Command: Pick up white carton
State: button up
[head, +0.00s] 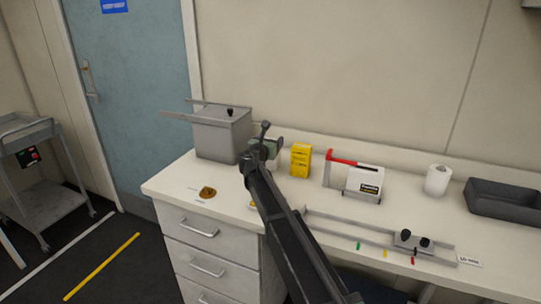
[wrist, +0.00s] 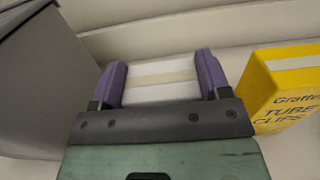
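A white carton (wrist: 163,72) with a beige band across it lies between the two purple fingers of my gripper (wrist: 162,76) in the wrist view. It fills nearly the whole space between them. I cannot tell whether the fingers press on its sides or stand just apart from them. In the head view my gripper (head: 266,148) is over the back of the bench, between a grey metal box and a yellow box.
The grey metal box (head: 222,135) stands close on the left; it also shows in the wrist view (wrist: 40,80). The yellow box (head: 300,160) stands close on the right, also in the wrist view (wrist: 285,90). A red-and-white holder (head: 361,183) and a white roll (head: 437,181) stand farther right.

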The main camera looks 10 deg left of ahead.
jog(key=c, duration=0.5)
notch_tip(320, 180, up, 20)
jog(key=p, duration=2)
